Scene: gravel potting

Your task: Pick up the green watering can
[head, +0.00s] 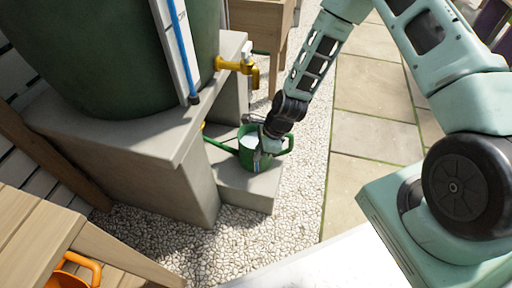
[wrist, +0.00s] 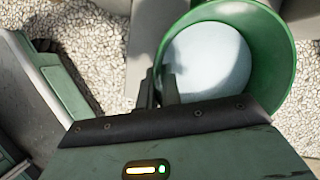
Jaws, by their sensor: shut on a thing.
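The green watering can (head: 247,160) is upright at the low concrete step (head: 240,187), below the brass tap. Its spout points left and its loop handle is on the right. I cannot tell whether its base touches the step. My gripper (head: 264,141) reaches down to it from the upper right and is shut on it. In the wrist view, the fingers (wrist: 165,88) are at the left edge of the can's round green rim (wrist: 284,55). A pale, smooth surface like water shows inside the can. The exact contact between fingers and can is partly hidden.
A dark green barrel (head: 120,60) stands on a concrete plinth (head: 150,150) to the left. Its yellow tap (head: 238,66) juts out above the can. Gravel (head: 245,225) surrounds the step, with open paving slabs (head: 370,130) to the right. A wooden bench (head: 45,235) is at lower left.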

